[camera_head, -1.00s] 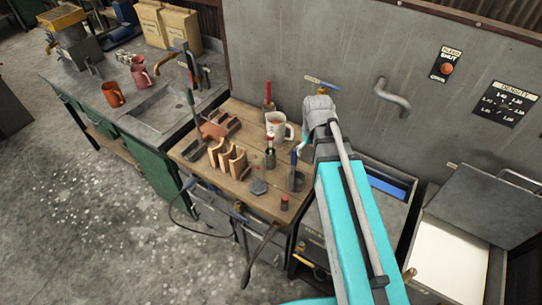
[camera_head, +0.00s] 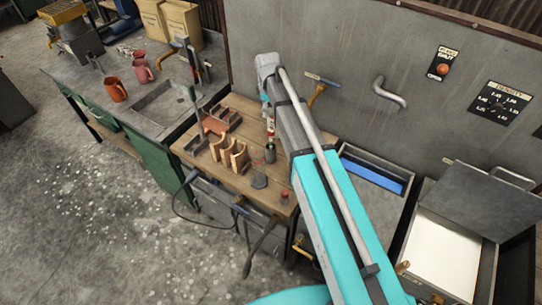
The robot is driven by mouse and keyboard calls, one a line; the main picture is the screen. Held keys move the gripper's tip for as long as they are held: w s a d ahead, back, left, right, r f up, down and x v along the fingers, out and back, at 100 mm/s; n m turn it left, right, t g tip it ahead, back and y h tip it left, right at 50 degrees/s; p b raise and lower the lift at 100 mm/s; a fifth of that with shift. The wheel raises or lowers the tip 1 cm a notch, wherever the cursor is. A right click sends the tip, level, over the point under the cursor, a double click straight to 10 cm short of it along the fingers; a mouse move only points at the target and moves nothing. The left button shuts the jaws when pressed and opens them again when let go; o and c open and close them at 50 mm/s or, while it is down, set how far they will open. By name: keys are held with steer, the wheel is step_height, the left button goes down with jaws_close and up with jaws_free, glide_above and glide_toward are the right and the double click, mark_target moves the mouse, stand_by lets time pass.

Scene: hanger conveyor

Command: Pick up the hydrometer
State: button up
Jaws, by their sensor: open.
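I cannot make out the hydrometer for certain in the head view. A small dark green-grey cylinder (camera_head: 270,153) with a reddish thing above it stands on the wooden workbench (camera_head: 215,167), close to the left edge of my arm. My arm reaches up and across the right part of the bench, with its wrist near the wall behind it. My gripper's fingers are hidden behind the arm or too small to tell apart, so their distance from anything on the bench does not show. The arm also covers much of the bench's right side.
Curved wooden pieces (camera_head: 234,155), a dark puck (camera_head: 260,181) and a small red-topped item (camera_head: 285,198) are on the bench. A sink counter (camera_head: 150,118) with mugs is at the left. A blue-lined tank (camera_head: 372,178) and an open white-lined box (camera_head: 448,255) are at the right.

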mark_target(271, 130)
steer(key=shift+f, duration=0.1)
step_height(271, 130, down, 8)
steer(key=b, duration=0.8)
steer(key=shift+d+f+b, duration=0.1)
steer(key=shift+f+b, duration=0.15)
steer(key=shift+b, duration=0.1)
stand_by(0.5)
steer(key=f+b, duration=0.3)
steer(key=shift+w+d+f, duration=0.2)
steer(key=shift+w, duration=0.1)
steer(key=shift+f+b, duration=0.9)
steer(key=shift+b, duration=0.2)
steer(key=c, duration=0.9)
